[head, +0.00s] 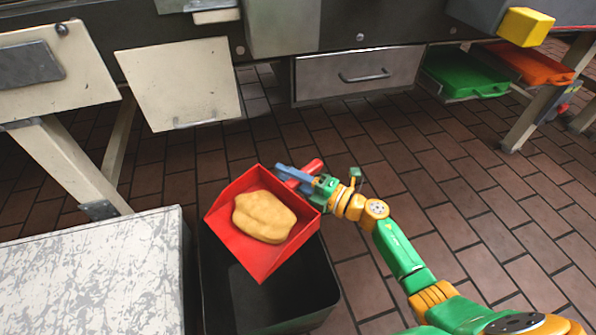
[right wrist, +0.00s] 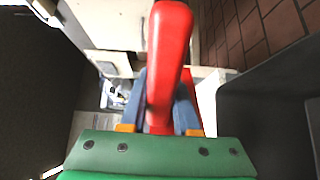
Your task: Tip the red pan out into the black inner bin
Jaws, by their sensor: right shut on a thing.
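The red pan (head: 241,249) is held over the black inner bin (head: 318,294) in the head view, with its open front edge toward the bottom of the picture. A tan, dough-like lump (head: 264,217) lies in the pan. My right gripper (head: 290,173) is shut on the pan's red handle at its back right. In the right wrist view the handle (right wrist: 168,60) runs between the two blue fingers (right wrist: 163,100). The pan hides part of the bin's opening. My left gripper is not in view.
A speckled white-grey box top (head: 95,275) stands left of the bin. A steel counter with a drawer (head: 358,75) runs along the back. Green (head: 462,70) and orange (head: 525,62) trays sit at the back right. Brown tiled floor is clear to the right.

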